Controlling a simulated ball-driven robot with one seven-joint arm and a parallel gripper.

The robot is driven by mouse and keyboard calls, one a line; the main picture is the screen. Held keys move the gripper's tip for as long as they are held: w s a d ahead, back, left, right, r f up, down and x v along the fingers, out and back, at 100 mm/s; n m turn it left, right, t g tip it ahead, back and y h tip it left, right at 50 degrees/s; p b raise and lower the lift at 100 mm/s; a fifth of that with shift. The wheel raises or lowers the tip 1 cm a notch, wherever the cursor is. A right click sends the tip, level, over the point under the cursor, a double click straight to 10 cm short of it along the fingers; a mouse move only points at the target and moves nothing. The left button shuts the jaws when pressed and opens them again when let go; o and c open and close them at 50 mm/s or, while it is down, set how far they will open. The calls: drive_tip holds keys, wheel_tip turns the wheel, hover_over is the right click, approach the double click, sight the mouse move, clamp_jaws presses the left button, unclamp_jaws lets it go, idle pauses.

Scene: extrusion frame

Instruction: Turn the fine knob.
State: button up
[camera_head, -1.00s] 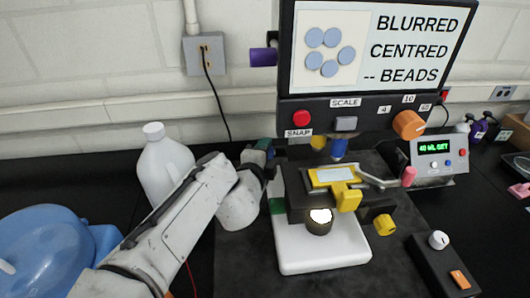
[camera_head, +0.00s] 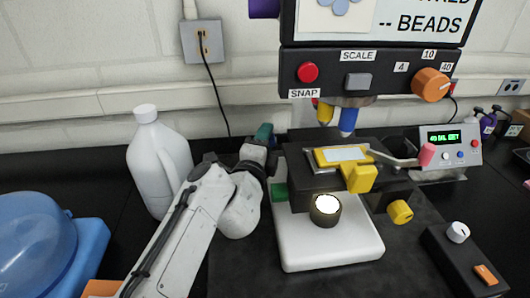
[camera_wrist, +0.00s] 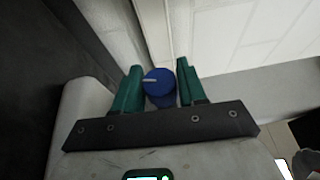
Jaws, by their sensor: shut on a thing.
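The blue knob (camera_wrist: 160,86) with a white pointer line shows in the wrist view, between the two green fingers of my gripper (camera_wrist: 159,66). My gripper is closed on this knob; its left finger lies against it, and the contact on the right is harder to see. In the head view my gripper (camera_head: 265,134) reaches the left side of the microscope, behind the stage (camera_head: 300,165), and the blue knob is hidden there. The screen (camera_head: 420,18) is cut off at the top; "-- BEADS" is still readable.
A white jug (camera_head: 158,165) and a blue container (camera_head: 40,245) stand left of my arm. A yellow knob (camera_head: 400,212) and a green part (camera_head: 280,192) sit at the stage. A control box (camera_head: 462,255) lies at the right.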

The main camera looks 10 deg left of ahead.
drive_tip(key=f+t+b, duration=0.1)
drive_tip(key=b, duration=0.2)
drive_tip(key=shift+d+m, duration=0.1)
drive_tip(key=shift+m, duration=0.2)
drive_tip(key=shift+r+t+b, duration=0.3)
drive_tip(key=shift+t+b, duration=0.2)
drive_tip(key=shift+b, duration=0.55)
drive_tip(key=shift+r, duration=0.1)
drive_tip(key=o, duration=1)
drive_tip(key=shift+c, duration=0.2)
drive_tip(key=b+v, duration=0.1)
drive_tip(key=v, duration=1)
drive_tip(key=shift+w, duration=0.1)
